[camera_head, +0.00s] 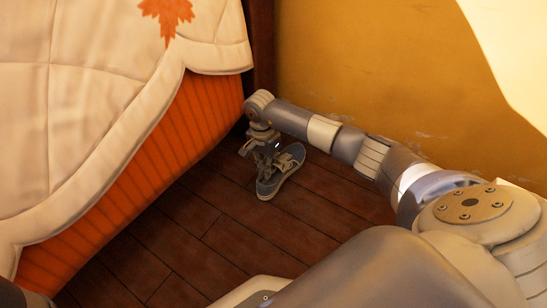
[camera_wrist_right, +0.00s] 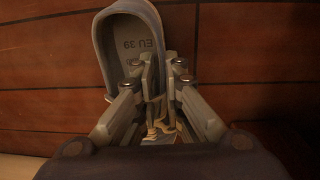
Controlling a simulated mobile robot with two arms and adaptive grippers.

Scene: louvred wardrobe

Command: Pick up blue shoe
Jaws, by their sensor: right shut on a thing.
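The blue shoe (camera_head: 268,187) has a pale sole edge and stands on the dark wooden floor or just at it; I cannot tell whether it is lifted. My right gripper (camera_head: 265,158) points down at the shoe and is shut on it. In the right wrist view the shoe (camera_wrist_right: 104,40) shows its open heel end and an insole marked "EU 39". The right gripper's fingers (camera_wrist_right: 160,85) are closed together on the shoe's upper near its opening. The front of the shoe is mostly hidden behind the fingers. My left gripper is not in view.
A bed with a cream quilt (camera_head: 90,80) and an orange ribbed side (camera_head: 130,185) stands close on the left. A yellow wall (camera_head: 370,70) rises behind my right arm. The plank floor (camera_head: 190,235) in front of the shoe is clear.

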